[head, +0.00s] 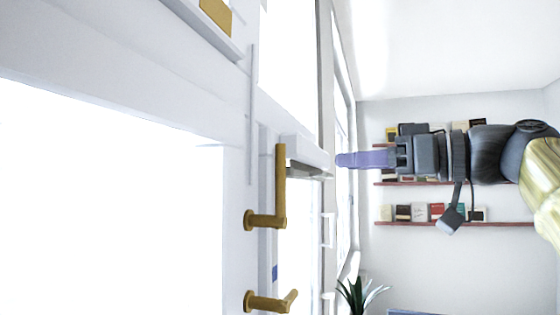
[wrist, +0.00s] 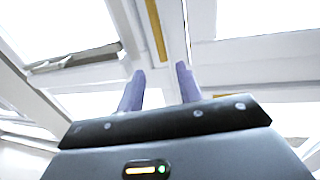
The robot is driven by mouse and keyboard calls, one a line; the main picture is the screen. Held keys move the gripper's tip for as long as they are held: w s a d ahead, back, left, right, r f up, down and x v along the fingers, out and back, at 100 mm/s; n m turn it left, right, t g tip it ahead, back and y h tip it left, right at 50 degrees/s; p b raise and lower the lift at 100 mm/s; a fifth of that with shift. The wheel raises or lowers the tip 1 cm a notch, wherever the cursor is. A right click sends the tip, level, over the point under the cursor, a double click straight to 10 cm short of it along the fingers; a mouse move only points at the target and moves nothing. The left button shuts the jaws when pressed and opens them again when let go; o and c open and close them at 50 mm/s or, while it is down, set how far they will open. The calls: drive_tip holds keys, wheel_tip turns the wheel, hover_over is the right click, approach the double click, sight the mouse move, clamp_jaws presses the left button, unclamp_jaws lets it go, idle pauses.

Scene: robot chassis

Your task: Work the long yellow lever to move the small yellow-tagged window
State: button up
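The long yellow lever (head: 281,180) is a brass-coloured bar on a round mount on the white window frame, left of centre in the head view. A yellow bar, which looks like this lever, shows in the wrist view (wrist: 156,30) beyond the fingertips. A yellow tag (head: 216,17) sits on a white frame at the top left of the head view. My gripper (head: 340,160) points left toward the lever, with a visible gap in the picture. In the wrist view its two purple fingers (wrist: 160,70) are apart with nothing between them.
A shorter yellow handle (head: 272,301) is mounted below the lever, near a blue tag (head: 275,272). A white ledge-like frame part (head: 305,152) lies between the lever and my fingers. Shelves with books (head: 440,184) and a plant (head: 360,295) stand in the background.

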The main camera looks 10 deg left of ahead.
drive_tip(key=p+x, duration=0.5)
drive_tip(key=x, duration=0.8)
drive_tip(key=shift+s, duration=0.1)
drive_tip(key=shift+a+p, duration=0.3)
drive_tip(key=shift+p, duration=0.05)
drive_tip(key=shift+f, duration=0.1)
drive_tip(key=shift+d, duration=0.1)
clamp_jaws()
